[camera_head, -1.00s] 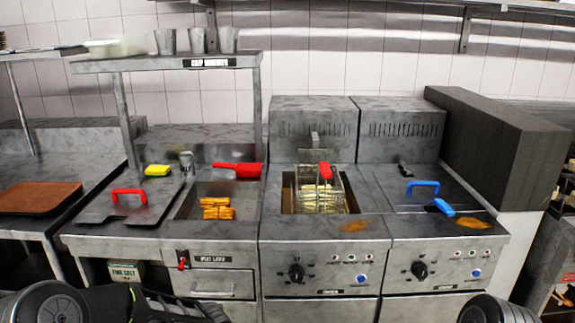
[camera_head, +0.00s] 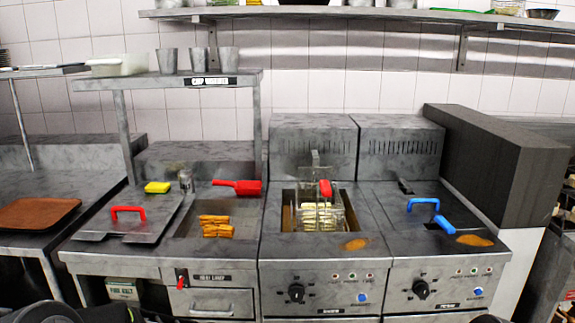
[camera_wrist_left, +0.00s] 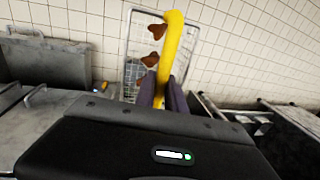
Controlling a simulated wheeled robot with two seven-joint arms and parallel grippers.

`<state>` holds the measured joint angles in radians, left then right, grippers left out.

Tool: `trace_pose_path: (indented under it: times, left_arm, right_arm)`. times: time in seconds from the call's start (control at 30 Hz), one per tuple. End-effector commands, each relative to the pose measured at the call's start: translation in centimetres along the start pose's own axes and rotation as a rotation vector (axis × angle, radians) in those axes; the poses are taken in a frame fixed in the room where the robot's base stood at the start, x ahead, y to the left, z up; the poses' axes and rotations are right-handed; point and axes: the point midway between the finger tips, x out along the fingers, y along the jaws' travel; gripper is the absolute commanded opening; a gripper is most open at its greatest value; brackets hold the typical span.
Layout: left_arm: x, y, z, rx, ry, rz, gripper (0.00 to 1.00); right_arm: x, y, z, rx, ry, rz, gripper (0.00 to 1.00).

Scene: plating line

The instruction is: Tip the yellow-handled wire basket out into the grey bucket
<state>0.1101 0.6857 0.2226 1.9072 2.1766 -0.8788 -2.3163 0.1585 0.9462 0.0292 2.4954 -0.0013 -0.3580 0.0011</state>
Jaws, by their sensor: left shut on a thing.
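In the left wrist view my left gripper (camera_wrist_left: 160,88) is shut on the yellow handle (camera_wrist_left: 172,42) of a wire basket (camera_wrist_left: 134,45). The basket's mesh stands beyond the fingers, with a few brown pieces (camera_wrist_left: 158,31) showing in or behind it. The handle and fingers hide part of the basket. The held basket is not in the head view. I cannot make out a grey bucket in either view. My right gripper is not in view.
A red-handled basket (camera_head: 323,215) with pale chips sits in the left fryer. The right fryer has blue handles (camera_head: 423,204). A dark tall block (camera_head: 485,150) stands at right, a brown tray (camera_head: 38,213) at left.

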Motion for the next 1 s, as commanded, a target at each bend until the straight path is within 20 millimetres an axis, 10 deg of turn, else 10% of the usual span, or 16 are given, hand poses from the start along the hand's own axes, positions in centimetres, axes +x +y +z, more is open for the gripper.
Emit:
trace_pose_path:
  times: [0.57, 1.0]
  left_arm:
    - [-0.4, -0.1, -0.2, -0.002, 0.003, -0.001, 0.00]
    - [-11.6, -2.5, -3.9, -0.010, 0.011, -0.010, 0.00]
  right_arm:
    - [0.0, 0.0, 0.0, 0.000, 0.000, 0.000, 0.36]
    - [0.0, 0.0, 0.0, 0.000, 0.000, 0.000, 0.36]
